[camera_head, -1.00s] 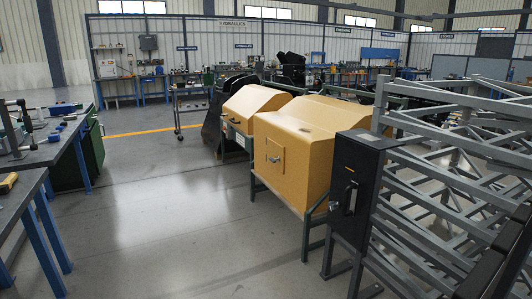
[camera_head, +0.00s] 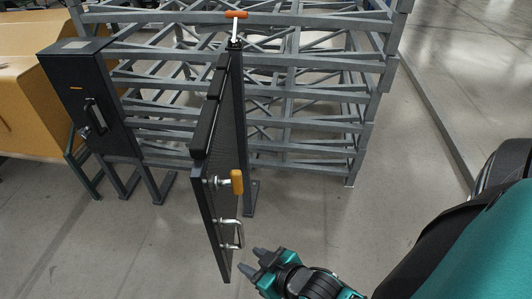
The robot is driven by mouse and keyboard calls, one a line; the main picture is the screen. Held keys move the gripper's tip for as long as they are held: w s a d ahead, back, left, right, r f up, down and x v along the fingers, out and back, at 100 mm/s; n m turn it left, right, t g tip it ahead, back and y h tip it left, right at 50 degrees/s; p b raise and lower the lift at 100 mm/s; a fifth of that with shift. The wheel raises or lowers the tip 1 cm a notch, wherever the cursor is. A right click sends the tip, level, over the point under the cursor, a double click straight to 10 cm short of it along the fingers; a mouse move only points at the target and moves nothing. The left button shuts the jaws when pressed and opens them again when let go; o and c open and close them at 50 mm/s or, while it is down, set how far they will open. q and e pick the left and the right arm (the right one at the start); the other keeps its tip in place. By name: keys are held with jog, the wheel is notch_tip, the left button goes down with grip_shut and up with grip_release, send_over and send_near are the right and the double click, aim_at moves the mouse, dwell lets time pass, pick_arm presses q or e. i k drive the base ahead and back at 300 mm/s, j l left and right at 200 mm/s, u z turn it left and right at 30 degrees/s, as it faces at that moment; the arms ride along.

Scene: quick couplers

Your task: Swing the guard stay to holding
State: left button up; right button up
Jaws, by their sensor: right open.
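A dark mesh guard panel (camera_head: 222,150) stands swung out from the grey frame, seen nearly edge-on. A lever with an orange grip (camera_head: 236,15) sits on top of the post at the panel's far end, its grip lying crosswise. A yellow knob handle (camera_head: 237,182) and a bare metal pull handle (camera_head: 238,234) stick out of the panel's right face. I cannot tell for sure which part is the stay; the orange-gripped lever may be it. My right gripper (camera_head: 255,263) is open and empty, low, just right of the panel's near lower edge. My left gripper is not in view.
A grey steel rack (camera_head: 300,135) fills the space behind the panel. A black box (camera_head: 90,100) with a handle stands on legs at left, beside a tan cabinet (camera_head: 22,90). The floor (camera_head: 410,130) right of the rack is clear.

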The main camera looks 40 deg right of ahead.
aim_at(233, 14)
jog(key=l+z, duration=0.1)
jog(key=z, duration=0.7)
